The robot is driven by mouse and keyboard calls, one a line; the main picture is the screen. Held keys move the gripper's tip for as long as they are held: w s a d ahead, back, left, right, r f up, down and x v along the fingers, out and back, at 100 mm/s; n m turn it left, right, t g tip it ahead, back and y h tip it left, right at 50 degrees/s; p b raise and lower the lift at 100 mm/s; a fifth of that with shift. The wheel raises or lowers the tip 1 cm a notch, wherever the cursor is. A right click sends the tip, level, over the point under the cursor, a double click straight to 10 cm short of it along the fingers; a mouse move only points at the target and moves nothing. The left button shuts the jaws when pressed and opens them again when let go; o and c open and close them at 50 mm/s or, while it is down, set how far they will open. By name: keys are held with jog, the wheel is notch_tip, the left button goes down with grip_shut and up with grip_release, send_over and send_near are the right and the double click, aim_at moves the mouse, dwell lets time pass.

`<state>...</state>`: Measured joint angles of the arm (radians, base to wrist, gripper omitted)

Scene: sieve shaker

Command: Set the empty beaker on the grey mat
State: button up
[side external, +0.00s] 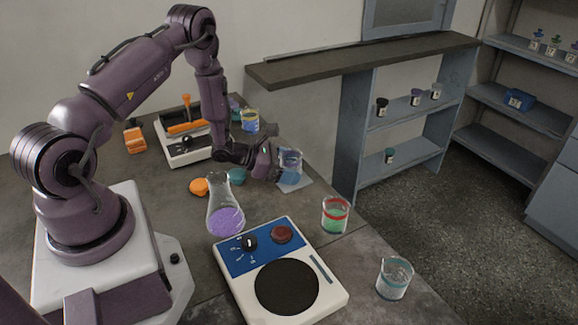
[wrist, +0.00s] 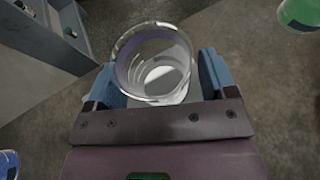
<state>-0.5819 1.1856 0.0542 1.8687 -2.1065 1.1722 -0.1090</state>
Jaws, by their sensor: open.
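A clear glass beaker (side external: 291,158) with no contents visible stands upright on a light grey mat (side external: 305,183) at the table's far right edge. In the wrist view the beaker (wrist: 154,50) sits between the two blue fingers, with part of the pale mat (wrist: 187,93) showing under it. My gripper (side external: 287,173) is low at the mat with its fingers on either side of the beaker. In the wrist view my gripper (wrist: 160,80) is open around it. The fingers hide parts of the beaker's sides and of the mat.
A flask of purple contents (side external: 226,220), a red-banded beaker with green contents (side external: 335,215) and a blue-topped plate device (side external: 290,285) stand nearer. A teal-banded clear beaker (side external: 394,280) is front right. Orange (side external: 199,187) and teal (side external: 236,176) pieces lie left of my gripper.

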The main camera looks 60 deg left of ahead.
jog(key=shift+r, duration=0.2)
jog(key=v, duration=1.1)
jog(key=shift+s+a, duration=0.15)
jog(key=shift+s, duration=0.1)
jog(key=shift+r, duration=0.3)
jog(key=s+d+r+m+g+h, duration=0.2)
jog(key=d+r+m+g+h, duration=0.45)
jog(key=d+r+m, duration=1)
jog(key=s+d+r+m+y, duration=0.1)
jog(key=s+r+m+y, duration=0.9)
jog(key=m, duration=0.5)
jog(key=shift+s+d+r+y, duration=0.35)
jog(key=shift+d+r+y, duration=0.05)
jog(key=shift+r+y, duration=0.4)
